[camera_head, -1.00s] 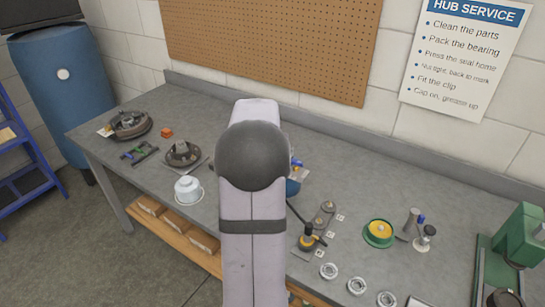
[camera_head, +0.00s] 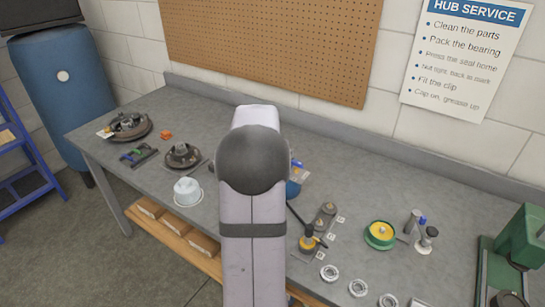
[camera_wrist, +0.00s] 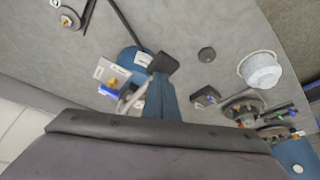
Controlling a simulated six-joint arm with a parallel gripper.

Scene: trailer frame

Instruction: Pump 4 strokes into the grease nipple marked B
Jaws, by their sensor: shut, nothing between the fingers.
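Several small nipples sit on a dark plate (camera_head: 325,212) right of my arm in the head view, with small white labels (camera_head: 340,219) beside them. The letters are too small to read, so I cannot tell which is B. A yellow-and-black fitting (camera_head: 308,243) stands at the plate's near end, and a black rod (camera_head: 293,211) runs from it towards my arm. The rod also crosses the wrist view (camera_wrist: 124,25). Contact is unclear. My arm hides it in the head view.
A blue container (camera_head: 294,188) with pale cards stands beside my arm. A white pot (camera_head: 187,191) and hub parts (camera_head: 183,155) lie left. Metal rings (camera_head: 358,288), a green-and-yellow tin (camera_head: 380,234) and a green press (camera_head: 520,235) are right. Bench is clear at the back.

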